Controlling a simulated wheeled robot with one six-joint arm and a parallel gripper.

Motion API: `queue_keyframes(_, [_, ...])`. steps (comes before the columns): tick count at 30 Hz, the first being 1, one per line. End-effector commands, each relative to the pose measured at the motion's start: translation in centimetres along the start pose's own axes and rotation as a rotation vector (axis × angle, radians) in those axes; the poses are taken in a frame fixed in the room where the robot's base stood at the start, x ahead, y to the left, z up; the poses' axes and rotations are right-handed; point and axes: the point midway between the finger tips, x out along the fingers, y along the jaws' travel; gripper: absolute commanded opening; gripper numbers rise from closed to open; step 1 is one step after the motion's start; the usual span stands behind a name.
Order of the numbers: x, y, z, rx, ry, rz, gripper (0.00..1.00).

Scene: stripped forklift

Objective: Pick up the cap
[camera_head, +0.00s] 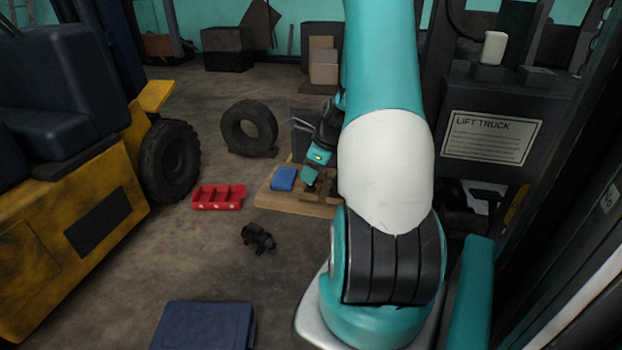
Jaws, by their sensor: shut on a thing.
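My gripper (311,186) is small in the head view, low over the wooden board (266,198). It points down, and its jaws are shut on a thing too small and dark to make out. I cannot pick out the cap for certain; it may be what the jaws hold. A blue block-like item (284,178) lies on the board just left of my gripper, apart from it. My upper arm hides the right part of the board and what is behind it.
A red divided tray (218,197) and a dark lumpy part (258,239) lie on the floor left of the board. A loose tyre (249,128) stands behind. The yellow forklift (75,220) fills the left. A blue box (203,326) is in front.

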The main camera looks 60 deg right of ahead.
Motion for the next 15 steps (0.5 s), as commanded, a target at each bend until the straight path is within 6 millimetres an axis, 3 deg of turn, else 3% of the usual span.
queue_keyframes(9, [-8.6, -0.1, 3.5, -0.002, -0.001, -0.009, 0.00])
queue_keyframes(15, [-13.1, -0.1, 5.4, -0.002, -0.001, -0.005, 0.00])
